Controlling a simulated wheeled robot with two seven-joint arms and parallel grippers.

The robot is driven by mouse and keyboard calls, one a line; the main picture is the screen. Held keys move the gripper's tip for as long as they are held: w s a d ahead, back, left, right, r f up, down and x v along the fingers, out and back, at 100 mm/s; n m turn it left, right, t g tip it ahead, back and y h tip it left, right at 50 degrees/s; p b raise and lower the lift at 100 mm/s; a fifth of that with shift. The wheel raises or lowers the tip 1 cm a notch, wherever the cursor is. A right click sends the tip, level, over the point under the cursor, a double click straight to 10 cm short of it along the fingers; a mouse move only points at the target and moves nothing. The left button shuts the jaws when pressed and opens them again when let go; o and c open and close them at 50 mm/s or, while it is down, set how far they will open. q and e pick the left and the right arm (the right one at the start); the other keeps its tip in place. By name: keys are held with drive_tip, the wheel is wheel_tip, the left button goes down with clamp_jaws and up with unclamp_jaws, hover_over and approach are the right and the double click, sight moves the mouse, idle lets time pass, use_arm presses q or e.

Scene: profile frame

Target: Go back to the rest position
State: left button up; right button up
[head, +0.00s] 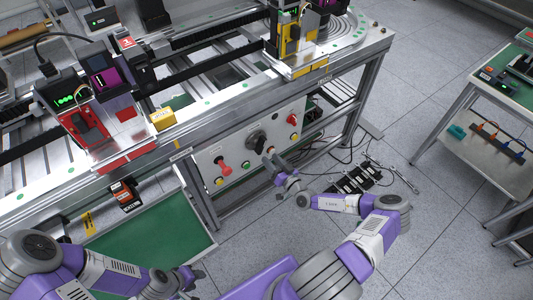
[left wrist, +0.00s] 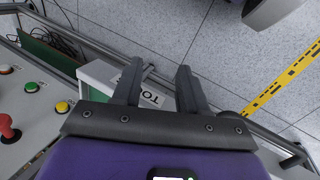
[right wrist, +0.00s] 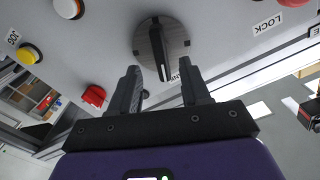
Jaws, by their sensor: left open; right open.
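My right gripper (head: 271,156) is in front of the control panel (head: 236,158), close to its black rotary knob (head: 256,140). In the right wrist view the right gripper (right wrist: 163,82) is open, with its fingertips just below the knob (right wrist: 160,48) and nothing visible between them. Whether a finger touches the panel I cannot tell. My left gripper (head: 196,274) is low at the bottom of the head view, by the green board's corner. In the left wrist view the left gripper (left wrist: 160,70) is open and apart, with a white lettered panel edge behind its fingers.
The panel carries a red switch (head: 224,167) and several buttons. The metal workbench frame (head: 335,75) stands above and behind it. A green board (head: 150,240) lies at lower left. A black cable block (head: 355,180) is on the floor. Open tiled floor (head: 440,225) spreads to the right.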

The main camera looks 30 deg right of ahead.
drive_tip(key=shift+s, duration=0.7)
